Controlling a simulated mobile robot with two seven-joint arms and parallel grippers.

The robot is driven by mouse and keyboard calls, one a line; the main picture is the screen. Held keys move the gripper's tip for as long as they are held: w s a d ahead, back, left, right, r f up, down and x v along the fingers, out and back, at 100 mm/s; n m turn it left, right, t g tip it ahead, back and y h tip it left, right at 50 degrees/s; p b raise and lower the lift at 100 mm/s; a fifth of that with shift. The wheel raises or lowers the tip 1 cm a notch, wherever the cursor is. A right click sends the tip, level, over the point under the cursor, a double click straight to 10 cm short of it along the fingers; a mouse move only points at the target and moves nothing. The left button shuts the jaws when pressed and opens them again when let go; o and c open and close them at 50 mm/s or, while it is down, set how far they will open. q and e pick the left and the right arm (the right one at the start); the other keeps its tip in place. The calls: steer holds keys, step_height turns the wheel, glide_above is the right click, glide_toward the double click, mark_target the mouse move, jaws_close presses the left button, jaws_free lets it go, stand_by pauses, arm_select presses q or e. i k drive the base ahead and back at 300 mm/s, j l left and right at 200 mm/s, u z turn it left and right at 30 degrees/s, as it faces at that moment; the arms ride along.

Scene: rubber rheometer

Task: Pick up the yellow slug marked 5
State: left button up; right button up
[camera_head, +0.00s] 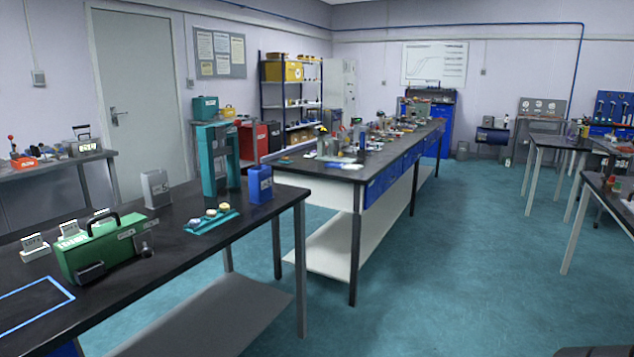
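A small teal rack (212,222) lies on the near black bench. It holds a short row of small round slugs. The middle slug (211,213) looks yellowish. The slugs at its left (195,222) and right (224,207) look paler. Any number on them is too small to read, so I cannot tell which one is marked 5. Neither of my grippers is in view.
The near black bench (150,262) carries a green case (105,250), a grey box (156,188), a teal press frame (208,165) behind the rack, and a blue container (260,184) at its right. Teal floor (440,270) is open at the right.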

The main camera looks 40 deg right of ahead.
mark_target(224, 207)
steer(key=l+z, duration=0.75)
steer(key=z, duration=0.15)
steer(key=i+u, duration=0.25)
steer(key=i, duration=0.4)
steer(key=i+l+u, duration=0.25)
steer(key=i, duration=0.35)
